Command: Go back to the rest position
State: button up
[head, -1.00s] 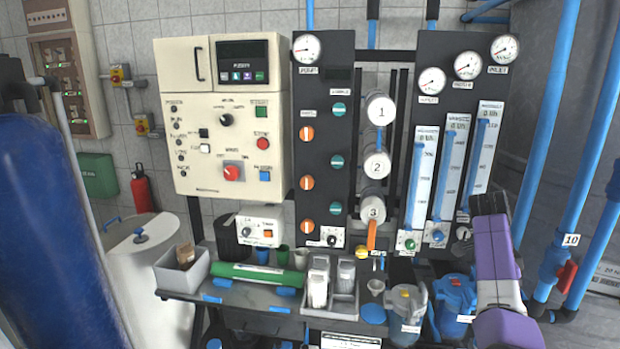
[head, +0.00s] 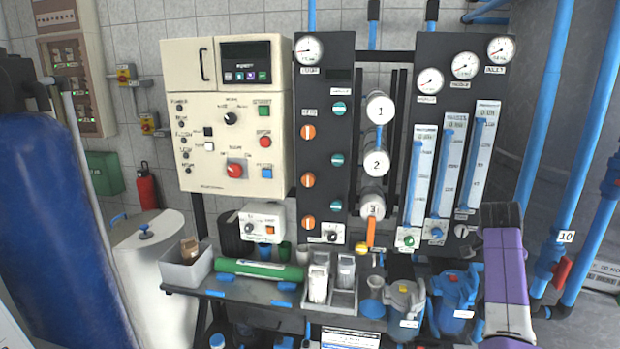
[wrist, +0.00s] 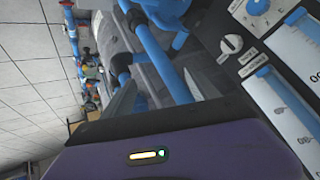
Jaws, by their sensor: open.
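My purple and pale grey arm (head: 505,270) shows at the right of the head view, in front of the right side of the rack. Its gripper fingers cannot be made out there. The rack's black panel with blue-scaled flow meters (head: 452,165) stands behind my arm. It also shows close at the right of the wrist view (wrist: 270,75). No object is seen held.
Blue pipes (head: 590,190) run down at the right, with a red valve handle (head: 562,270). A large blue tank (head: 60,210) stands at left.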

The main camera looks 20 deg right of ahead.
jog(key=a+f+n+t+h, duration=0.1)
jog(key=a+f+n+t, duration=0.25)
jog(key=a, duration=0.25)
jog(key=a+f+n+t+h, duration=0.1)
jog(key=a+f+n+t, duration=0.1)
jog(key=a+n+t, duration=0.3)
jog(key=s+a+f+n+t+y, duration=0.15)
jog(key=s+a, duration=0.25)
jog(key=a, duration=0.4)
jog(key=s+a+f+n+t+y, duration=0.1)
jog(key=s+a+n+t, duration=0.2)
jog(key=a, duration=0.5)
jog(key=s+a+r+n+t+y, duration=0.1)
jog(key=s+a+r+n+y, duration=0.15)
jog(key=s+a, duration=0.75)
jog(key=s+a+r+n+t+y, duration=0.1)
jog(key=s+a+n+y, duration=0.2)
jog(key=s+a, duration=0.75)
jog(key=s+a+f+g+y, duration=0.1)
jog(key=s+a+g+y, duration=0.1)
jog(key=s, duration=1.2)
jog(key=shift+a+f+g, duration=0.35)
jog(key=shift+a+g, duration=0.15)
jog(key=shift+g, duration=0.2)
